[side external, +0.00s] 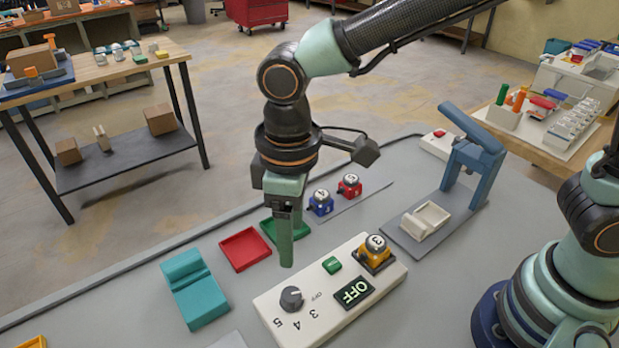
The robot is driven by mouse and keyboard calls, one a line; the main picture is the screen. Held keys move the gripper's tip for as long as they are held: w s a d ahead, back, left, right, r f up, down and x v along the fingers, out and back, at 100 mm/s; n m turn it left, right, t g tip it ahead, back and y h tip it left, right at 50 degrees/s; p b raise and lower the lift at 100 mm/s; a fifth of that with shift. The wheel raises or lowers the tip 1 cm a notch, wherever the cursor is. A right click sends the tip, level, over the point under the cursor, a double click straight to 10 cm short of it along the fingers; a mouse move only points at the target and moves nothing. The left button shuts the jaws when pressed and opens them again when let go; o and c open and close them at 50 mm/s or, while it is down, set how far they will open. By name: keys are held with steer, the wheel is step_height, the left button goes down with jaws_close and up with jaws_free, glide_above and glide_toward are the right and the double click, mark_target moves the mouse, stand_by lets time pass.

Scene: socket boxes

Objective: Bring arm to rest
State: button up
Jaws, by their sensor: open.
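My gripper (284,250) points straight down above the grey table, over the area between the green tray and the white control box. It is open, with nothing seen between its fingers. The green tray (299,231) is partly hidden by my gripper.
A red tray (245,249) and a teal holder (194,288) lie to the left. A blue stand (472,155) with a white tray (426,220) rises at the right. Bare tabletop lies left of the teal holder.

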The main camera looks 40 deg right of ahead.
steer(key=d+r+m+t, duration=0.2)
steer(key=d+r+m, duration=0.2)
steer(key=d, duration=0.9)
steer(key=d+r+m+t, duration=0.3)
steer(key=d+r+m, duration=0.1)
steer(key=d, duration=0.9)
steer(key=shift+d+m, duration=0.15)
steer(key=shift+m, duration=0.25)
